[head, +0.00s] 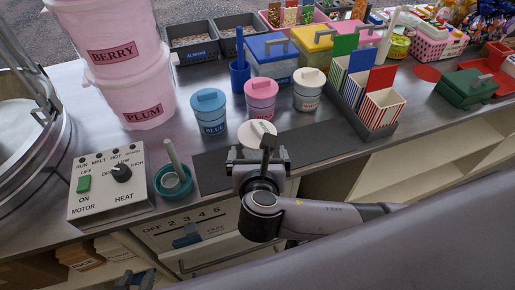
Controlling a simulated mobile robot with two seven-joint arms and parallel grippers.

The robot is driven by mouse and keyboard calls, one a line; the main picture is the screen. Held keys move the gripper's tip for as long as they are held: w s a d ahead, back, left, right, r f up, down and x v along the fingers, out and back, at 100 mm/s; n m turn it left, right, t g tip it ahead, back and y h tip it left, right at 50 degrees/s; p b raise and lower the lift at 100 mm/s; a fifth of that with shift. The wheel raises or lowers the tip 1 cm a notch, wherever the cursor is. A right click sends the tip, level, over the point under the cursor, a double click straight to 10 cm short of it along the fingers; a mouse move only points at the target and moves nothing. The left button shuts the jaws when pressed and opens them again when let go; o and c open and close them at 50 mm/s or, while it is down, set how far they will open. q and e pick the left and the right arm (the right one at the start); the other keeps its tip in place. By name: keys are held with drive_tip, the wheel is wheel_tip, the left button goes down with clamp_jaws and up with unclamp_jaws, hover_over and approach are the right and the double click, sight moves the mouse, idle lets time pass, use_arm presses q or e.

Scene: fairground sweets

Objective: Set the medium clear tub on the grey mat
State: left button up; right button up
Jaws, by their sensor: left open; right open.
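Clear tubs with coloured lids stand at the back of the counter: a blue-lidded tub (274,69), a yellow-lidded tub (316,57) and a pink-lidded tub (355,34). I cannot tell for sure which is the medium one. The dark grey mat (215,172) lies along the counter's front edge. My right gripper (260,158) is open over the mat, in front of a white-lidded pot (258,130) that it partly hides. I cannot tell whether they touch. My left gripper (140,279) is open, low at the bottom left, below the counter front.
Blue (210,115), pink (261,101) and white (308,92) lidded pots stand behind the mat. A rack of striped boxes (375,103) stands at its right end. A teal cup (174,183) and a control box (107,187) are to the left. Pink buckets (137,100) stand behind them.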

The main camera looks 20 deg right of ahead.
drive_tip(key=v, duration=0.8)
drive_tip(key=shift+s, duration=0.25)
drive_tip(key=shift+a+r, duration=0.1)
